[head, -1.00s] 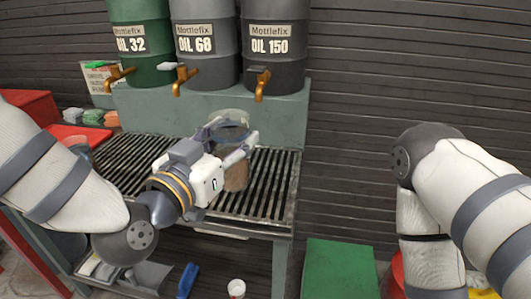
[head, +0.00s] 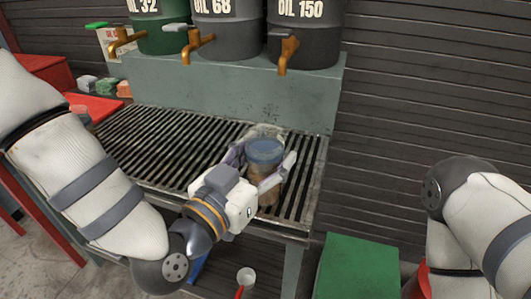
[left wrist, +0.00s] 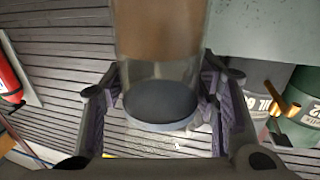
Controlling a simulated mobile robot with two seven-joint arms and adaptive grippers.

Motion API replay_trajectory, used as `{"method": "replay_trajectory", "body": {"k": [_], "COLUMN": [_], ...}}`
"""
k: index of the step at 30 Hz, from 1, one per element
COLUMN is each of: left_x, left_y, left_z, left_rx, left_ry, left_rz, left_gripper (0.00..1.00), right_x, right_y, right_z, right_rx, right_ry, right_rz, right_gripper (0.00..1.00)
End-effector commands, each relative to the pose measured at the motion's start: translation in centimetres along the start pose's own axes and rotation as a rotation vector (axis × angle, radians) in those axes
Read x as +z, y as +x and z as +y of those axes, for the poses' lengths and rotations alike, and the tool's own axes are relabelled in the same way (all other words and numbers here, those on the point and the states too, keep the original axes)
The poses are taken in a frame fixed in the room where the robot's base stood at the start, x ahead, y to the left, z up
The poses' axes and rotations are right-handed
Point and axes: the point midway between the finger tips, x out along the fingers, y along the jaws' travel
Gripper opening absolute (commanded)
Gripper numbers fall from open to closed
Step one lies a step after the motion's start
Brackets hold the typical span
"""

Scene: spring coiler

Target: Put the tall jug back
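The tall jug (head: 266,172) is a clear cylinder with brown contents in its lower part and a dark disc at the top. It is over the front right part of the slatted bench top (head: 190,150); I cannot tell whether its base touches the slats. My left gripper (head: 264,170) has a finger on each side of the jug and appears closed on it. In the left wrist view the jug (left wrist: 160,60) looks upside down, between both fingers. My right arm shows at the right, but its gripper is out of frame.
Oil drums (head: 305,30) with orange taps stand on a grey-green ledge (head: 230,90) behind the bench. A red tray (head: 92,107) and coloured blocks lie at the left. A white cup (head: 245,275) and a green box (head: 345,268) are low in front. The slats left of the jug are clear.

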Motion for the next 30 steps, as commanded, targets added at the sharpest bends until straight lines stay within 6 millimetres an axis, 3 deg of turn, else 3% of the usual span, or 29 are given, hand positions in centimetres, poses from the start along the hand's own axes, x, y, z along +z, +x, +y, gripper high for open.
{"method": "replay_trajectory", "body": {"k": [11,14,19,24,30], "left_x": [-0.6,-0.4,-0.4,-1.8,-1.0], "left_y": [0.0,-1.4,-5.8,-9.9,-11.9], "left_z": [0.0,0.0,0.0,0.1,0.0], "left_rx": [-0.001,0.001,0.001,-0.001,-0.001], "left_ry": [0.001,0.000,-0.001,0.012,0.006], "left_rz": [0.005,0.001,-0.001,0.019,0.011], "left_gripper": [0.68,0.68,0.68,0.68,0.68], "right_x": [-0.1,-0.1,-0.2,-2.6,-3.4], "right_y": [-0.2,-0.3,-0.5,-4.7,-6.1], "right_z": [0.0,0.0,0.0,-0.1,-0.2], "right_rx": [0.000,0.000,-0.001,-0.006,-0.008], "right_ry": [0.000,0.000,0.000,0.001,0.000], "right_rz": [0.004,0.007,0.013,0.136,0.182], "right_gripper": [0.40,0.40,0.40,0.40,0.40]}}
